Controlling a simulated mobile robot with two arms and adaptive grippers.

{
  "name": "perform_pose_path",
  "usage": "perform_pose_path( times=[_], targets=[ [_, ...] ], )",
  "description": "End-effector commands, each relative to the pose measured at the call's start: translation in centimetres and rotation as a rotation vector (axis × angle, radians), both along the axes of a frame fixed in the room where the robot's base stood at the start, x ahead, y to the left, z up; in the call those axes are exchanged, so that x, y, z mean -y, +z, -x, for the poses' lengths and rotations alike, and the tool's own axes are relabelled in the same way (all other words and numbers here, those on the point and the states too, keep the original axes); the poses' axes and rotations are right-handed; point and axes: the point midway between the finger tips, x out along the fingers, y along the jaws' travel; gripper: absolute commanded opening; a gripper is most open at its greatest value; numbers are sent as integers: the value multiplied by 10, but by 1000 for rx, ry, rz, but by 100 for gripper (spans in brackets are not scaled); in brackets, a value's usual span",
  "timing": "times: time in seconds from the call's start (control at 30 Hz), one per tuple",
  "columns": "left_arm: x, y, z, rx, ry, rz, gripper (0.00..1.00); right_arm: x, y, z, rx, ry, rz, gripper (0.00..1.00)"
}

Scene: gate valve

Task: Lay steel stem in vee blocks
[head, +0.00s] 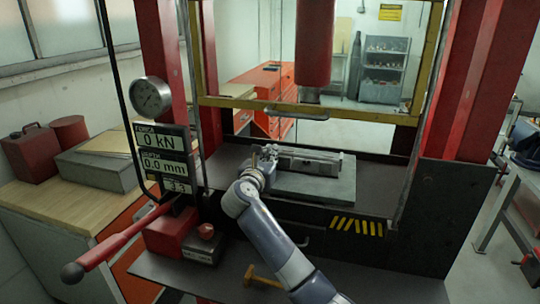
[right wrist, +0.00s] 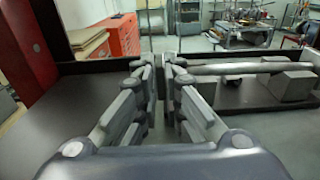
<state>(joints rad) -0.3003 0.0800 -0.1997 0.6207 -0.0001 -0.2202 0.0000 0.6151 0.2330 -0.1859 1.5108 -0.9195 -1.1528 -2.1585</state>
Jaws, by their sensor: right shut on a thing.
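The steel stem (right wrist: 235,68) is a long grey bar. In the right wrist view it runs level to the right from my right gripper (right wrist: 165,62), over a grey vee block (right wrist: 293,84). I cannot tell whether it rests in the vee. In the head view the stem and blocks (head: 312,161) merge into one grey shape on a grey plate (head: 318,187) on the press bed. My right gripper (head: 266,154) is at the left end of that shape, shut on the stem's end. The fingers hide the grip. My left gripper is in neither view.
Red posts stand at both sides. A gauge (head: 151,97), a readout showing 0 kN (head: 163,140) and a red lever (head: 120,240) are at left. The dark bed is clear at right.

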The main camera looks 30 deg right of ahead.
Motion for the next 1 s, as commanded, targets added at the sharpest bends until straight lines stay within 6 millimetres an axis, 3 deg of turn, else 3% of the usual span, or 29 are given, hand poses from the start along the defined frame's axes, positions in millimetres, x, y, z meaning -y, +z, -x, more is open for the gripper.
perform_pose_path(
  times=[0.13, 0.17, 0.23, 0.67, 0.83, 1.0],
  targets=[
    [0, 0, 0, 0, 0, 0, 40, 0, 0, 0, -1, -1, 2, 0],
    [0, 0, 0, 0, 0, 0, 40, 0, 0, 0, -1, -1, 2, 15],
    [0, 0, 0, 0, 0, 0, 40, 1, 0, 0, -2, -1, 1, 31],
    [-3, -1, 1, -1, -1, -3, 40, -1, -3, 2, -5, -3, -4, 31],
    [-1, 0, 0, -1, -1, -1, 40, -18, -2, 15, -3, 0, -2, 31],
    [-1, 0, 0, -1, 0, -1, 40, -48, 1, 39, -1, 4, -2, 31]
  ],
)
